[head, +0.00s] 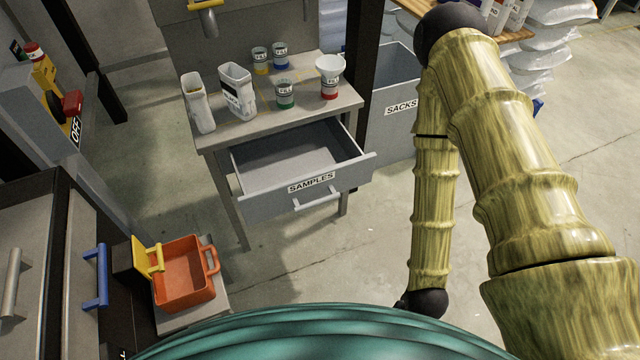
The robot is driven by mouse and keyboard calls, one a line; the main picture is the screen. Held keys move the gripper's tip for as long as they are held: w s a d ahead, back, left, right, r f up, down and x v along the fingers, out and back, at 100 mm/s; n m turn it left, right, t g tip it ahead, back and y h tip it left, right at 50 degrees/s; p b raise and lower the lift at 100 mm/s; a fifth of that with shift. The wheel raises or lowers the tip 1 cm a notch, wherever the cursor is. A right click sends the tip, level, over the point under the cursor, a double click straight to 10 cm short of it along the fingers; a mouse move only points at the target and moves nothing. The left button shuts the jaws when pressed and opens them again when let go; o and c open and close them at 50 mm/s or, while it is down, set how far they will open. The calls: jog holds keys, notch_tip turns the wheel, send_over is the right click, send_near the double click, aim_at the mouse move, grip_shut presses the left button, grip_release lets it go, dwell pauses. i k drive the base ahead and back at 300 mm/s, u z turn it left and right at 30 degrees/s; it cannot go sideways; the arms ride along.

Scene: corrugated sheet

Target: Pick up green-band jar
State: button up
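The green-band jar (285,94) stands upright on the grey table (235,133), near the middle of its top. It is small and grey with a green band and a "FILL" label. A red-band jar (330,86) with a white funnel (329,66) on top stands to its right. A yellow-band jar (261,61) and a blue-band jar (281,56) stand behind it. My arm, yellow-brown and ringed, hangs at the right, well apart from the jar. My gripper does not show in the head view.
Two white open containers (238,91) stand on the table's left part. The "SAMPLES" drawer (297,185) below is pulled open and looks empty. A grey "SACKS" bin (392,125) is to the right. An orange box (184,278) sits at lower left. Floor between is clear.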

aim_at(285, 94)
jog(key=z, duration=1.65)
jog(key=i, duration=1.2)
jog(key=u, duration=2.3)
